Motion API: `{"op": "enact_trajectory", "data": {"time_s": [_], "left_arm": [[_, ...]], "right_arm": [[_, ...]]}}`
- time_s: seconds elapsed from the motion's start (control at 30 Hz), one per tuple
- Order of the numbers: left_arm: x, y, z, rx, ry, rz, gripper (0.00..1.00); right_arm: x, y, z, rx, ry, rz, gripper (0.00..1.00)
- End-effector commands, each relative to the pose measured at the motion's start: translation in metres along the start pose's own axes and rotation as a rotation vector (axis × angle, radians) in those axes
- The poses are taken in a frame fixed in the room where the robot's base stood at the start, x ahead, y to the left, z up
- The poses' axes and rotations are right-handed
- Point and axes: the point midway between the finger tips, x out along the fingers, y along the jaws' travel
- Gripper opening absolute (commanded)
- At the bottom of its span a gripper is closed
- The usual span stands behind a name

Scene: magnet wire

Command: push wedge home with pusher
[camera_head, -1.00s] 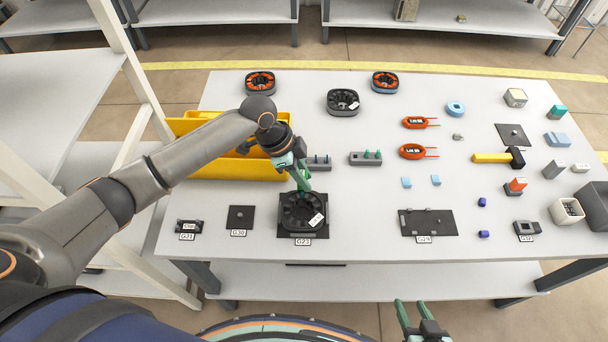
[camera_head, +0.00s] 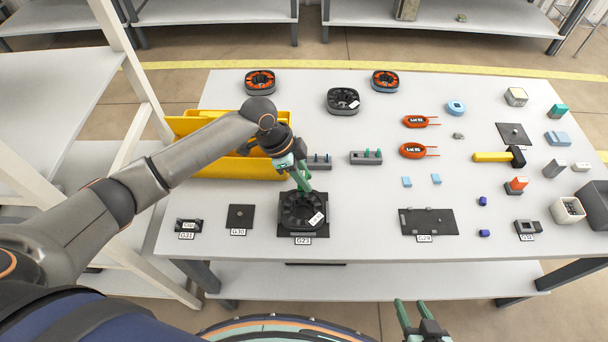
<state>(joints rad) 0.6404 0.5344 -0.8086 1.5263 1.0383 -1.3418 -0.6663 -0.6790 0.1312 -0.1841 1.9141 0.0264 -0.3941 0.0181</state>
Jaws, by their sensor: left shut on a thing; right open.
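My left gripper (camera_head: 303,186) reaches in from the left and points down at the far edge of a dark round stator-like part (camera_head: 302,211). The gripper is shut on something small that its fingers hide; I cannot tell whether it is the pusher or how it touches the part. The round part sits on a dark square plate (camera_head: 284,234) labelled G23 and bears a white tag. No wedge can be made out at this size. My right gripper (camera_head: 414,306) is open and empty, in front of the table's near edge.
A yellow bin (camera_head: 250,168) is under my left arm. A flat dark plate (camera_head: 428,222) lies to the right. A yellow-handled hammer (camera_head: 492,157) and small blocks lie further right.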

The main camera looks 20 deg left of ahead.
Motion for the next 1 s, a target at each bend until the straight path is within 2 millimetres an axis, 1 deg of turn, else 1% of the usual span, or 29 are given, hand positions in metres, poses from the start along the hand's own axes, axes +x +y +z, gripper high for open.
{"op": "enact_trajectory", "data": {"time_s": [0.47, 0.9, 1.0], "left_arm": [[0.0099, 0.0009, 0.0049, -0.002, -0.003, 0.003, 0.00], [0.0115, 0.0019, 0.0067, -0.003, -0.008, 0.006, 0.00], [0.0094, 0.0021, 0.0061, -0.003, -0.008, 0.006, 0.00]], "right_arm": [[0.0027, 0.0002, 0.0028, 0.000, 0.000, 0.000, 0.50], [0.0027, 0.0002, 0.0028, 0.000, 0.000, 0.000, 0.50], [0.0009, 0.0000, 0.0009, 0.000, 0.000, 0.000, 0.50]]}}
